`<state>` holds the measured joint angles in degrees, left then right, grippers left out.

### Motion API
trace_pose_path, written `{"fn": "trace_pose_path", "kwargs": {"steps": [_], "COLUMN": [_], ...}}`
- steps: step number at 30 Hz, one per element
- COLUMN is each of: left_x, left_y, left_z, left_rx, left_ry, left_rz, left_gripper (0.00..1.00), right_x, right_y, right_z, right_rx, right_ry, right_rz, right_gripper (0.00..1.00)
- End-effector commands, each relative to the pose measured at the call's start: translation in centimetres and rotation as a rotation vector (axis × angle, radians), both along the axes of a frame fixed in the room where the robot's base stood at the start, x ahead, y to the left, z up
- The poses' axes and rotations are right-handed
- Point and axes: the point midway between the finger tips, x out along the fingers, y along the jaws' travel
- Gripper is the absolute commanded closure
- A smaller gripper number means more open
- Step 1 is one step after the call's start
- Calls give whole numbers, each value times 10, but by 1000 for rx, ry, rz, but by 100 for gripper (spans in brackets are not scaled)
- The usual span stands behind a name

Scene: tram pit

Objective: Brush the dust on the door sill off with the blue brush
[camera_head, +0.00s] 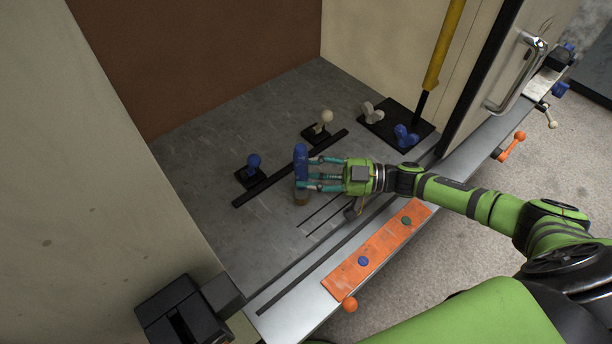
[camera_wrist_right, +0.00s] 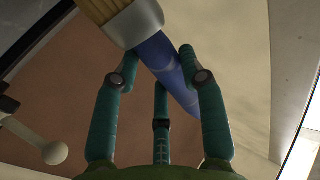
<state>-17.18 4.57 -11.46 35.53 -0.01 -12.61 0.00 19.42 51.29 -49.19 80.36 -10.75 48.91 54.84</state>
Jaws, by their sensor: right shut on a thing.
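My right gripper (camera_head: 314,174) is shut on the blue brush (camera_head: 301,160) and holds it roughly upright, with its bristle end (camera_head: 302,196) down, over the grey floor just inside the sill. I cannot tell whether the bristles touch the floor. In the right wrist view the blue handle (camera_wrist_right: 165,60) lies between the fingers, with a pale ferrule and tan bristles at the top. The metal door sill (camera_head: 292,317) runs diagonally from lower left to upper right, with dark grooves along it. I cannot make out the dust clearly. My left gripper is out of view.
An orange strip (camera_head: 345,272) with a blue and a green knob lies along the sill, an orange ball knob below it. Blue (camera_head: 253,162) and cream (camera_head: 326,117) knobs stand farther in. A black plate (camera_head: 380,117) and yellow pole (camera_head: 445,45) stand right, near the door handle (camera_head: 520,75).

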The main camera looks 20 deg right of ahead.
Motion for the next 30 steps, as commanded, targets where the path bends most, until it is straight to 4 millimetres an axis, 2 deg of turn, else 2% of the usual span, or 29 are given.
{"fn": "trace_pose_path", "kwargs": {"steps": [5, 30], "left_x": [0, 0], "left_y": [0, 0], "left_z": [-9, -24], "left_rx": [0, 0], "left_ry": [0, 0], "left_rz": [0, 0], "left_gripper": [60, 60], "right_x": [5, 16], "right_y": [-11, -43], "right_z": [-4, 1], "right_rx": [-2, 0], "right_ry": [-1, -1], "right_rz": [-3, -1], "right_gripper": [93, 93]}}
